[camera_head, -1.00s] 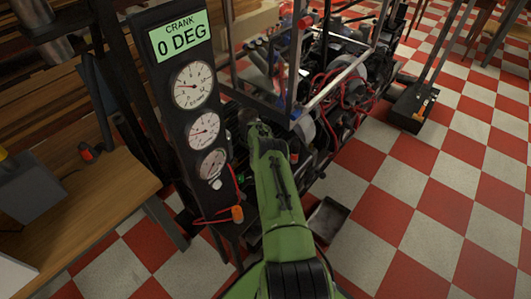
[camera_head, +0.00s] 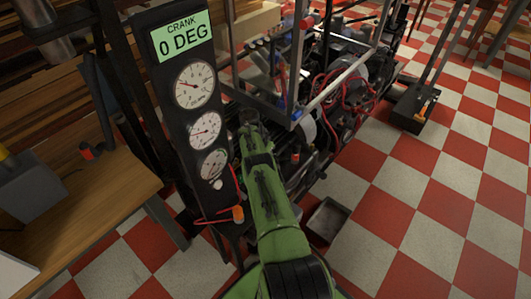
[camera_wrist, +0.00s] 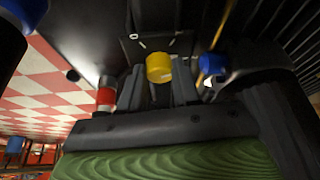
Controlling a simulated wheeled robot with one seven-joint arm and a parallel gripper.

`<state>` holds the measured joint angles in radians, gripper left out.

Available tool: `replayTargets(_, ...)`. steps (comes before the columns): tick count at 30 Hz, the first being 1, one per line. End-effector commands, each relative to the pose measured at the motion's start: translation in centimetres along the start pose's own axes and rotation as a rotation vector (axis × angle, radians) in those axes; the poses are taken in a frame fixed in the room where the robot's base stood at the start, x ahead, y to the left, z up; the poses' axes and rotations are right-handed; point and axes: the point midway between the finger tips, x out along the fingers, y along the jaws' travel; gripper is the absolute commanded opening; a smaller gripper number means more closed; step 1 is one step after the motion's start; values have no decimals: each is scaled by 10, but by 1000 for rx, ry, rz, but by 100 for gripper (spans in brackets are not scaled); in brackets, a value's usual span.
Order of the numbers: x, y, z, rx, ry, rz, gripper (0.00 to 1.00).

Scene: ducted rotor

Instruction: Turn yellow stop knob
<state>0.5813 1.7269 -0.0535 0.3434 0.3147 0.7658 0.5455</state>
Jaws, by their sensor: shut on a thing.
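The yellow stop knob (camera_wrist: 159,67) is a short yellow cylinder in the middle of the wrist view, in front of a dark panel. My gripper (camera_wrist: 160,82) has one dark finger on each side of it and is shut on the knob. In the head view my green arm reaches down to the machine beside the gauge panel, and the knob is hidden there. The display (camera_head: 181,36) on the gauge panel reads "CRANK 0 DEG".
A blue knob (camera_wrist: 212,64) is close to the right of my gripper, and a red-and-white cylinder (camera_wrist: 106,96) is close on the left. The gauge panel (camera_head: 200,118) stands left of my arm. A metal frame (camera_head: 318,95) rises over the machine. Checkered floor (camera_head: 420,200) is open at right.

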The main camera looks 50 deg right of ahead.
Motion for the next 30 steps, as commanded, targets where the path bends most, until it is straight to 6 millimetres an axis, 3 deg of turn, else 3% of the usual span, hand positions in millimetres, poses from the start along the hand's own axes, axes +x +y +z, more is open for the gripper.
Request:
replayTargets(4, 0, 0, 1, -1, -3, 0, 1)
replayTargets(5, 0, 0, 1, -1, -3, 0, 36)
replayTargets(9, 0, 0, 1, -1, -2, 0, 57)
replayTargets(20, -5, 0, 0, -1, -2, 0, 57)
replayTargets(30, -47, 0, -3, -2, -2, 0, 57)
